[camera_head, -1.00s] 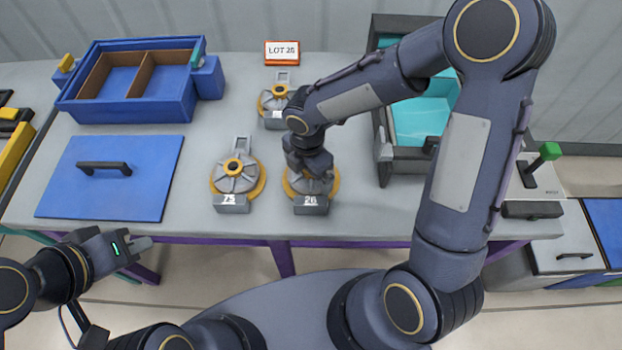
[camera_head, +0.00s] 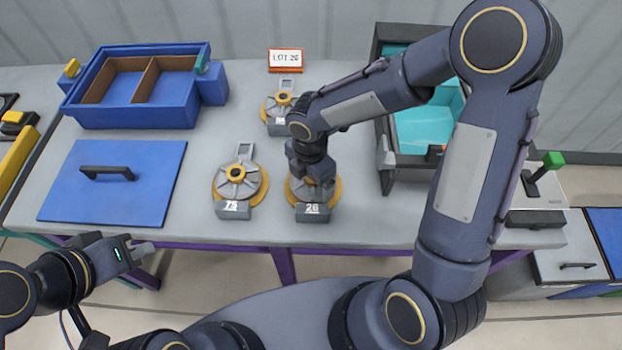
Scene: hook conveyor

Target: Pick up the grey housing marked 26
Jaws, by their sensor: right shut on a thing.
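The grey housing marked 26 (camera_head: 312,212) stands near the front edge of the table, with an orange-yellow round base showing around it. My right gripper (camera_head: 314,178) is directly above it, shut on its upper part; the arm hides the housing's top. The housing appears still at table level; I cannot tell whether it is lifted. A sign reading LOT 26 (camera_head: 286,60) stands at the back of the table. My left gripper (camera_head: 145,248) is low at the left, in front of the table edge, away from the housings; its finger opening is not clear.
A housing marked 75 (camera_head: 238,186) stands just left of the held one. Another housing (camera_head: 280,112) stands behind, its mark partly hidden. A blue divided box (camera_head: 135,115) and a blue lid with handle (camera_head: 110,195) are left. A dark bin with teal inside (camera_head: 402,168) is right.

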